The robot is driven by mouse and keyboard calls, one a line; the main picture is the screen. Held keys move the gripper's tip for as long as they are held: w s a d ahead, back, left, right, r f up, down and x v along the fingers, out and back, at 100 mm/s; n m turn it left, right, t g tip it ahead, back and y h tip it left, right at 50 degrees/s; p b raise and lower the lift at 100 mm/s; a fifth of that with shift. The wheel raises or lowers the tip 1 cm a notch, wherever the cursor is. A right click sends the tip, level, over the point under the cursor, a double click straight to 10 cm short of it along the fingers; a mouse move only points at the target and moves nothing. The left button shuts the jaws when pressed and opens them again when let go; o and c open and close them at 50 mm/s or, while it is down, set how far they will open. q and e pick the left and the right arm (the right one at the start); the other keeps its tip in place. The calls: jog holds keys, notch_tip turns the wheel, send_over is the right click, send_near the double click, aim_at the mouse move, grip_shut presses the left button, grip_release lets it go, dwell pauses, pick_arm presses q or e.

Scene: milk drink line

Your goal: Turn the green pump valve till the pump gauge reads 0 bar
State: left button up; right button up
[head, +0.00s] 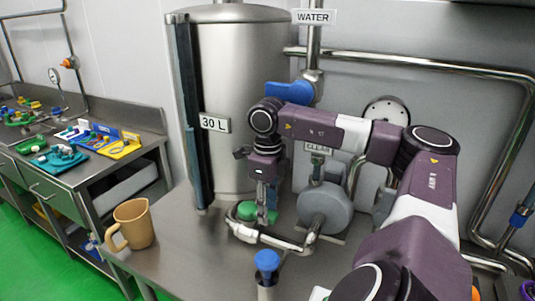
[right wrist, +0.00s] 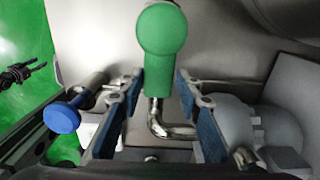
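The green pump valve (head: 246,211) sits low in front of the steel tank, on the pipe beside the grey pump (head: 326,208). My right gripper (head: 266,208) points down at it. In the right wrist view the green handle (right wrist: 161,45) lies between the two open fingers (right wrist: 160,112), with a gap on each side. A round white gauge (head: 386,112) on the back wall is partly hidden by my right arm, and its reading is too small to tell. A dark claw-like part (right wrist: 22,72) at the left of the wrist view may be my left gripper; its state is unclear.
A blue-handled valve (head: 290,92) is on the water pipe above my right arm. A blue-capped post (head: 267,262) stands at the front of the worktop. A tan jug (head: 131,224) stands at the left, with bare worktop between it and the valve.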

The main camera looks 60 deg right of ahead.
jog(key=shift+o, duration=1.2)
jog(key=shift+r, duration=0.1)
notch_tip(320, 180, up, 7)
jog(key=shift+r, duration=0.15)
